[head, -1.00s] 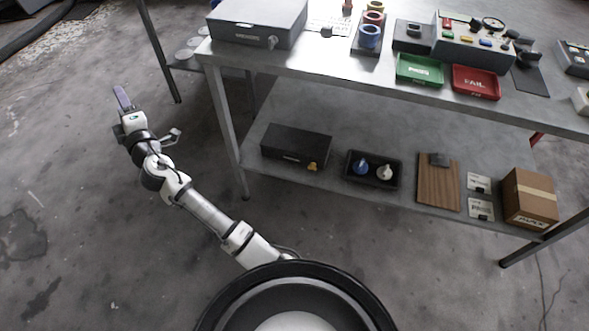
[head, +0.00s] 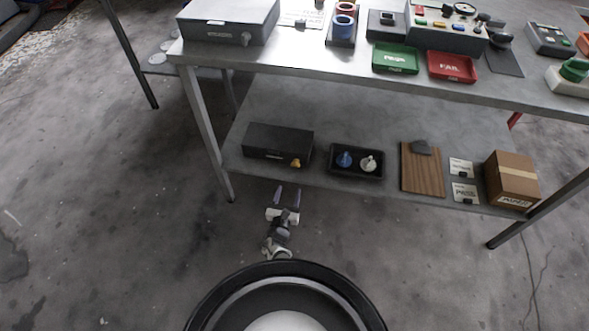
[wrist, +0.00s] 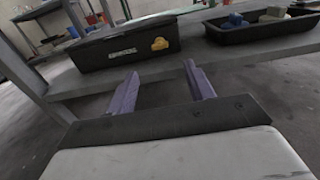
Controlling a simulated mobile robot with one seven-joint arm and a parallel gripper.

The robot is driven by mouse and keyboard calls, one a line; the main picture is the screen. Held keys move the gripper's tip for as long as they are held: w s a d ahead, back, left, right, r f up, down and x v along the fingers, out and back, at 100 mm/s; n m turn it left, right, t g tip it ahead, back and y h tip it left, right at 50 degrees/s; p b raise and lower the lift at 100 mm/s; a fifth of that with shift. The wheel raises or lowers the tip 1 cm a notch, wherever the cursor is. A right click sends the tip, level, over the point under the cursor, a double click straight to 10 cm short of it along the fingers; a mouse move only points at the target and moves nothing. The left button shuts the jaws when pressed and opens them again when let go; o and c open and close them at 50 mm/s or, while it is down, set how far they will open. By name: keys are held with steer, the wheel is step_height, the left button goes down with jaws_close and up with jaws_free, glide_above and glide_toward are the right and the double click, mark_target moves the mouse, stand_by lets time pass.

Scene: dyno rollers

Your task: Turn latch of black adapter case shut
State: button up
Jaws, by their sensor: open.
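The black adapter case (head: 277,142) lies closed on the lower shelf near its left end. Its yellow-orange latch (head: 295,163) is on the front face, toward the right. In the wrist view the case (wrist: 128,42) is ahead, with the latch (wrist: 159,44) on its front beside a light label. My gripper (head: 287,192) is open and empty, its two purple fingers pointing at the shelf from in front of and below the case in the head view. In the wrist view the fingers (wrist: 160,88) are apart, short of the case and not touching the latch.
A black tray (head: 357,175) with a blue and a white item stands right of the case. Farther right are a wooden board (head: 423,172), cards and a cardboard box (head: 512,180). The lower shelf's front edge lies just ahead of the fingers. The bench top (head: 300,68) overhangs the shelf.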

mark_target(294, 166)
steer(key=b+x, duration=0.5)
steer(key=x, duration=0.6)
steer(key=shift+w+f+b, duration=0.1)
steer(key=shift+f+b, duration=0.1)
steer(key=shift+b, duration=0.15)
steer(key=shift+w+d+r, duration=0.15)
steer(key=shift+w, duration=0.35)
steer(key=c, duration=1)
steer(key=n+p, duration=0.1)
steer(key=n, duration=0.2)
steer(key=shift+n, duration=0.4)
steer(key=n+p, duration=0.1)
steer(key=n, duration=0.3)
steer(key=shift+n, duration=0.4)
